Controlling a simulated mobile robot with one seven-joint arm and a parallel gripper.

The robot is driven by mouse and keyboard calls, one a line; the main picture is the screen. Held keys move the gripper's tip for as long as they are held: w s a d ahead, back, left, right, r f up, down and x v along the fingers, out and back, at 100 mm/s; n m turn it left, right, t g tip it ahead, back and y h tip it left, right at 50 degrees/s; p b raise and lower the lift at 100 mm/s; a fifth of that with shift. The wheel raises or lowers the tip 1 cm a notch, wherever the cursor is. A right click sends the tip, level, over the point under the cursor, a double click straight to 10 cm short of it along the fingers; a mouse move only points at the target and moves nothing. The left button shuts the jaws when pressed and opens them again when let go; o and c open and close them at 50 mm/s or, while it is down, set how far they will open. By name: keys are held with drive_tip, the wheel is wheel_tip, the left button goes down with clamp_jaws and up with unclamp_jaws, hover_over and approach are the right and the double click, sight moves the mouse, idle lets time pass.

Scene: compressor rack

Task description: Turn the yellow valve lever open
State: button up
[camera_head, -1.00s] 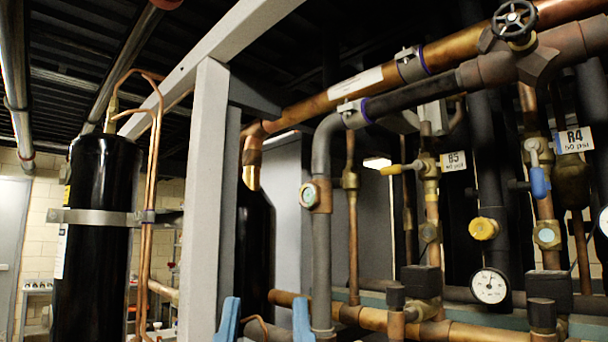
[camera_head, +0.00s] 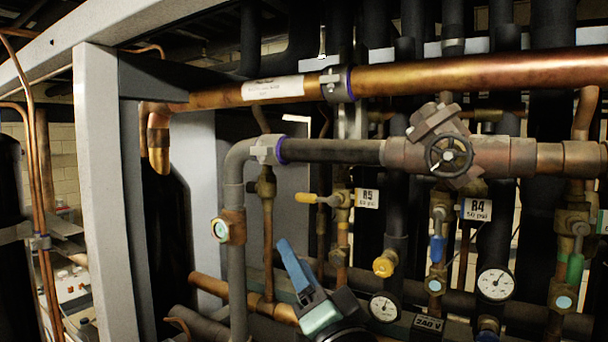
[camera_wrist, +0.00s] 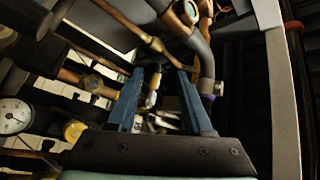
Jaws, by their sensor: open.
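The yellow valve lever (camera_head: 306,198) sticks out to the left, roughly level, from a brass valve on a thin vertical copper pipe, beside the R5 tag (camera_head: 367,198). My gripper (camera_head: 284,246) is below and a little left of the lever in the head view, apart from it in the picture; only one blue finger shows clearly there. In the wrist view my gripper (camera_wrist: 160,72) has its two blue fingers spread with nothing held. A brass valve body (camera_wrist: 152,92) shows beyond and between them; I cannot clearly pick out the yellow lever there.
A grey pipe (camera_head: 238,270) with a sight glass stands left of the lever. A dark horizontal pipe with a black handwheel (camera_head: 449,155) runs above. A yellow round cap (camera_head: 384,264) and a gauge (camera_head: 384,306) are at lower right. A light frame post (camera_head: 105,200) stands at left.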

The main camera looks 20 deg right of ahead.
sight(307, 202)
drive_tip(key=d+r+m+t+h, duration=0.1)
drive_tip(key=d+r+m+h, duration=0.15)
drive_tip(key=d, duration=0.25)
drive_tip(key=shift+m+y, duration=0.35)
drive_tip(key=shift+y, duration=0.1)
drive_tip(key=x, duration=1.2)
drive_tip(key=shift+a+f+p, duration=0.1)
drive_tip(key=shift+a+p, duration=0.05)
drive_tip(key=shift+p, duration=0.2)
drive_tip(key=shift+c, duration=0.2)
clamp_jaws()
